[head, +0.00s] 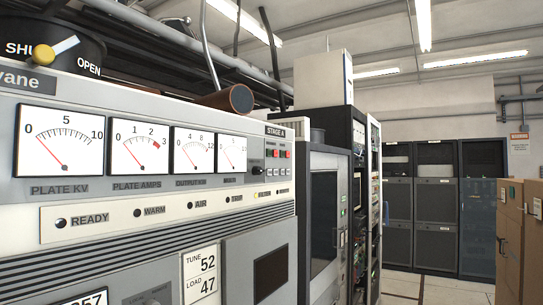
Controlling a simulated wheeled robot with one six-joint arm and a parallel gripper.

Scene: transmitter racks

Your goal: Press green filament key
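The transmitter cabinet (120,192) fills the left side, seen at a slant. At its right end is a small control panel marked STAGE A (278,152), with red keys (286,153) and several small grey keys below them. I cannot make out a green key or a filament label at this size. Four meters, such as the PLATE KV meter (60,142), sit left of that panel. Below them runs a lamp strip (150,212) with READY, WARM, AIR and TRIP; a lamp further right looks yellow. My gripper is not in view.
A vane dial (50,50) with a yellow handle, marked SHUT and OPEN, stands at the upper left. More racks (325,215) continue beyond the cabinet.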

